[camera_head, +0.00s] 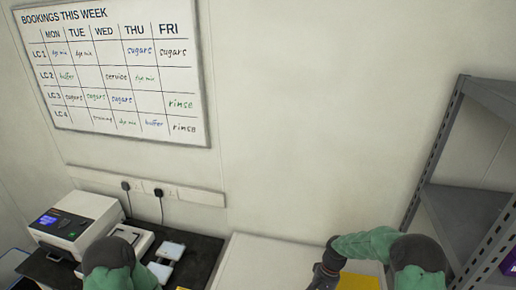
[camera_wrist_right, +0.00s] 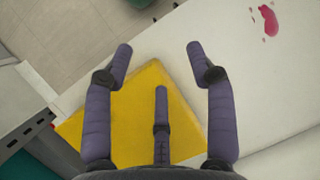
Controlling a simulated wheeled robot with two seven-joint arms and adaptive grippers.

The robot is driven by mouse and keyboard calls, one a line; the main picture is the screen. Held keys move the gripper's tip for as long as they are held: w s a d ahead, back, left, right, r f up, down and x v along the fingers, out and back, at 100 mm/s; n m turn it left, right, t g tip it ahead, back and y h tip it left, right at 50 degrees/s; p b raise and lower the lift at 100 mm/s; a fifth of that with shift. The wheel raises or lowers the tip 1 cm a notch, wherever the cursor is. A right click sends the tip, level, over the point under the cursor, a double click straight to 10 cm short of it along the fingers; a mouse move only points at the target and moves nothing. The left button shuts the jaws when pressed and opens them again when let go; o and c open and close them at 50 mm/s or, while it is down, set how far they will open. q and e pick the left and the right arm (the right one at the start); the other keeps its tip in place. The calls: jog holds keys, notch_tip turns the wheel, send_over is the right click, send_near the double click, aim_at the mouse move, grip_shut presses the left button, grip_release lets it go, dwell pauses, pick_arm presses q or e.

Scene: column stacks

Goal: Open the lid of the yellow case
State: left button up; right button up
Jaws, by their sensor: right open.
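The yellow case (camera_wrist_right: 152,82) lies under my right gripper (camera_wrist_right: 159,52) in the right wrist view, on a pale worktop. It shows as a flat yellow surface, with no raised lid visible. My right gripper's fingers are spread wide and empty above it; I cannot tell whether any finger touches it. In the head view only a strip of yellow (camera_head: 360,282) shows at the bottom edge, beside my right arm. My left arm shows at the lower left of the head view, but its gripper is out of view.
A white instrument with a screen (camera_head: 70,222) stands on a dark bench at the left, near pale trays (camera_head: 171,250). A grey metal shelf (camera_head: 465,200) rises at the right. A red-pink stain (camera_wrist_right: 268,20) marks the pale worktop (camera_wrist_right: 275,85). A whiteboard hangs behind.

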jog(key=s+a+f+t, duration=0.1)
jog(key=s+a+f, duration=0.25)
jog(key=s, duration=0.35)
jog(key=s+a+f+t+y, duration=0.1)
jog(key=s+a+f+t, duration=0.2)
jog(key=s, duration=0.4)
jog(key=s+a+f, duration=0.3)
jog(key=s+a, duration=0.1)
jog(key=s, duration=0.3)
notch_tip(320, 180, down, 19)
jog(key=b, duration=1.9)
jog(key=shift+n, duration=0.3)
jog(key=shift+s+d, duration=0.1)
